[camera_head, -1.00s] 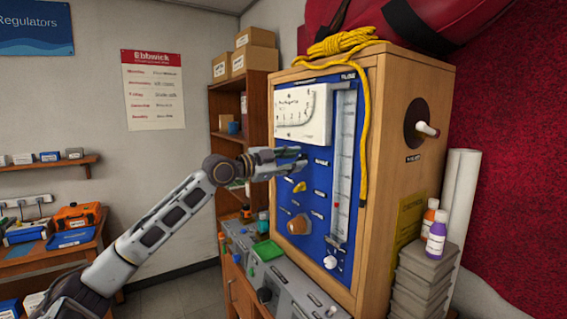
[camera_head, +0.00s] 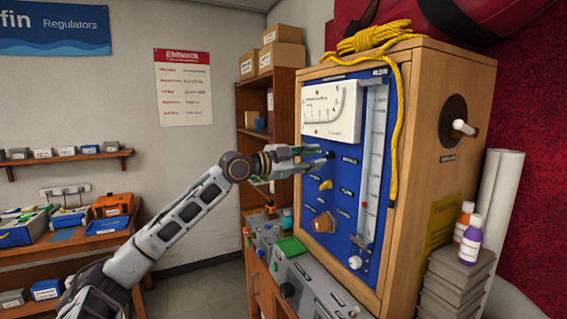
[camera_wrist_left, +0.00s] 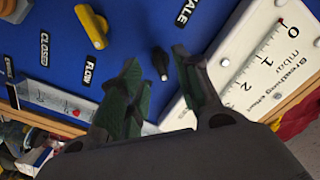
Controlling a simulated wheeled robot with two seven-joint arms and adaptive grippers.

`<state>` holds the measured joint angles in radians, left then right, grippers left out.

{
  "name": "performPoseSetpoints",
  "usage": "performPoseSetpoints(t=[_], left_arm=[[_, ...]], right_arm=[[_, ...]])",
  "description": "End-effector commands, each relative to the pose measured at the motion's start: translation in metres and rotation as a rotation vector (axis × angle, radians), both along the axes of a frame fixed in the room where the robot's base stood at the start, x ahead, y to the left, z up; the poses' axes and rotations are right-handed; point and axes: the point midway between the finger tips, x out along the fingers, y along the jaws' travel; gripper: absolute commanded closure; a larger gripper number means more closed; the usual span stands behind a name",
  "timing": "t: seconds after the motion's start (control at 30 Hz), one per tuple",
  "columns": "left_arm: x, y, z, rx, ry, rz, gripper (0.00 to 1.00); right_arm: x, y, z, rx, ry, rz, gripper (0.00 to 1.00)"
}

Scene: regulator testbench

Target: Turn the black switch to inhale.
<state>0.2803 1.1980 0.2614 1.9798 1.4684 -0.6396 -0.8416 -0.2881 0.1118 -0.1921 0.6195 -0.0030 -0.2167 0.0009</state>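The black switch (camera_head: 331,155) is a small dark knob on the blue panel (camera_head: 343,204) of the wooden testbench. In the left wrist view the switch (camera_wrist_left: 160,63) has a pale tip and points toward the gap between my fingers. My left gripper (camera_head: 319,157) is in front of the panel at the switch's height. In the left wrist view its fingers (camera_wrist_left: 160,88) are apart, one on each side of the switch's line. I cannot tell whether they touch it. A label ending in "ALE" (camera_wrist_left: 183,11) is partly cut off. My right gripper is not in view.
A yellow knob (camera_head: 326,185) and an orange-brown knob (camera_head: 324,222) sit below the switch. A white gauge (camera_head: 331,110) is above it, and a clear flow tube (camera_head: 373,150) is to the right. Grey boxes (camera_head: 300,272) stand below the panel. A yellow rope (camera_head: 396,150) hangs down the cabinet.

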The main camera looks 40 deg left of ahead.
Motion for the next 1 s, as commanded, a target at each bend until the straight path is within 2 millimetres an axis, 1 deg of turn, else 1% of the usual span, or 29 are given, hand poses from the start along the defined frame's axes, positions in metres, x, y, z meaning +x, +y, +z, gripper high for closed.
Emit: performPoseSetpoints(t=[0.57, 1.0], left_arm=[[-0.030, 0.012, -0.001, 0.000, 0.002, -0.001, 0.67], [-0.061, 0.026, -0.001, -0.001, 0.000, 0.000, 0.67]], right_arm=[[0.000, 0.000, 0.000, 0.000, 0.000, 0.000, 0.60], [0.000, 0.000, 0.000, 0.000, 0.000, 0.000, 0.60]])
